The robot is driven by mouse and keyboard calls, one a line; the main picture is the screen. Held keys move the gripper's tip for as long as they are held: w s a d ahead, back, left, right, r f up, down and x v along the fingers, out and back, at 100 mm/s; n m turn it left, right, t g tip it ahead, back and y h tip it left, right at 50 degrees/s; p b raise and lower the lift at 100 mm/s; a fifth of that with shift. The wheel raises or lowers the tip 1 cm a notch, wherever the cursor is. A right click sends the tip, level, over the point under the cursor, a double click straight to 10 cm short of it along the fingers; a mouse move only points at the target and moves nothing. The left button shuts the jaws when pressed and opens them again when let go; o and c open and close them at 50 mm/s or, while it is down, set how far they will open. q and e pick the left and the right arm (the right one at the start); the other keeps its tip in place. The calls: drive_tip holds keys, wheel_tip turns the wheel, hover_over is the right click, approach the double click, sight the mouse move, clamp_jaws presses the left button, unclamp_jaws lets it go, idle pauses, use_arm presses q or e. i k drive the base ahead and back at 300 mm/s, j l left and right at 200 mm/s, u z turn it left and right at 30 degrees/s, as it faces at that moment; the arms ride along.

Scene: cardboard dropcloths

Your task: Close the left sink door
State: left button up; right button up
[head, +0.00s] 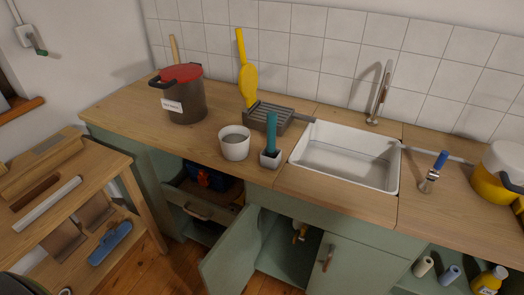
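The left sink door (232,254) is a pale green panel below the counter. It stands open, swung out to the left, and the dark cabinet space beside it shows. Its handle is hidden from this view. The right sink door (352,268) is shut, with a handle (328,258) near its left edge. The white sink (346,158) is set in the counter above. Neither of my grippers is in view.
A drawer (197,208) left of the open door is pulled out, with a blue and red item (205,177) above it. A wooden cart (150,215) stands at the left. Bottles and rolls fill a lower right shelf. Some wooden floor (180,265) is free before the drawer.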

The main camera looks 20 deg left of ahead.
sight(228, 267)
drive_tip(key=j+z, duration=0.1)
drive_tip(key=j, duration=0.4)
drive_tip(key=k+j+z, duration=0.15)
drive_tip(key=j, duration=0.3)
drive_tip(key=j+z, duration=0.1)
drive_tip(key=j, duration=0.4)
